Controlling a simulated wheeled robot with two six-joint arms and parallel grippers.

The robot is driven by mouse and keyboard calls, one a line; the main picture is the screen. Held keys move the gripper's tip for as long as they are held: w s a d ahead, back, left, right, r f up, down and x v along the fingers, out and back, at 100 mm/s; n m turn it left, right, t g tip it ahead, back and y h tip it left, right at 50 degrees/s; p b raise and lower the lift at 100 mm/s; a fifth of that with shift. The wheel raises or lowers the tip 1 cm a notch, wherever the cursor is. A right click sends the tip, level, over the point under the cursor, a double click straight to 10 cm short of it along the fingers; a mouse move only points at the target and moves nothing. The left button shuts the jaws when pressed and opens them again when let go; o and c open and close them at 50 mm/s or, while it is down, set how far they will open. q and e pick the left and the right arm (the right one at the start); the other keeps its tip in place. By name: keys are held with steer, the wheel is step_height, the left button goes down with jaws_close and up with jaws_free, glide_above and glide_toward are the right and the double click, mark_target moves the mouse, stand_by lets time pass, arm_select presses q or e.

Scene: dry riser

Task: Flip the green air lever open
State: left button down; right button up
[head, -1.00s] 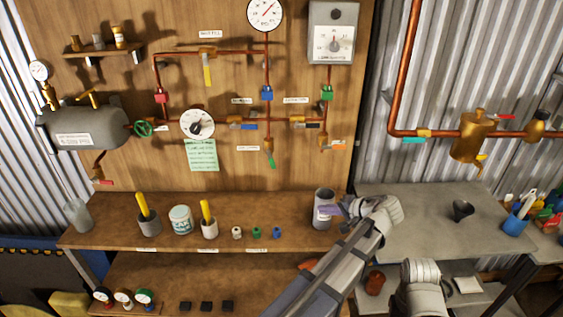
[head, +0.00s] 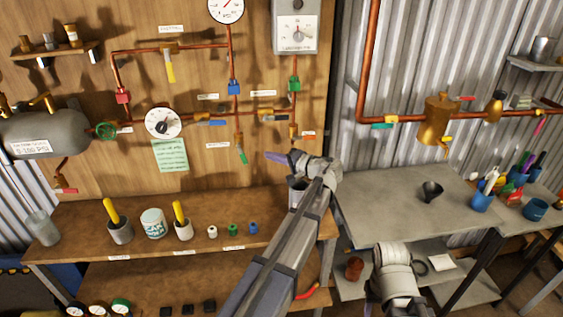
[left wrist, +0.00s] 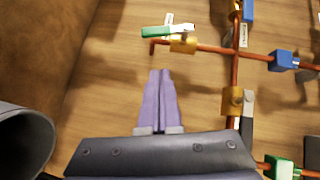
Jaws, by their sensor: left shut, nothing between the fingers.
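The green lever (head: 243,156) hangs at the bottom end of the copper drop pipe, below a brass valve body (head: 238,139). In the left wrist view, which is turned sideways, the green lever (left wrist: 163,32) lies beside the pipe end at the brass valve (left wrist: 183,43). My left gripper (head: 272,156) is just right of the lever in the head view, its purple fingers pointing left. In the left wrist view the fingers (left wrist: 160,72) are closed together and empty, with a visible gap to the lever.
A blue lever (head: 210,123) and a dark lever (head: 277,112) sit on the pipe above. A teal lever (head: 381,126) is on the right-hand pipe.

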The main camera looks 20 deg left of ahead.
mark_target(244, 160)
arm_select(q)
steer(key=s+a+f+b, duration=0.1)
steer(key=a, duration=0.5)
steer(key=shift+s+f, duration=0.15)
steer(key=shift+f, duration=0.15)
steer(key=shift+s+a+f+b, duration=0.4)
steer(key=shift+a+f+b, duration=0.2)
steer(key=shift+b, duration=0.55)
steer(key=shift+f+m+y+b, duration=0.1)
steer(key=shift+m+y+b, duration=0.2)
steer(key=shift+b, duration=0.1)
steer(key=shift+s+a, duration=0.15)
steer(key=shift+s, duration=0.05)
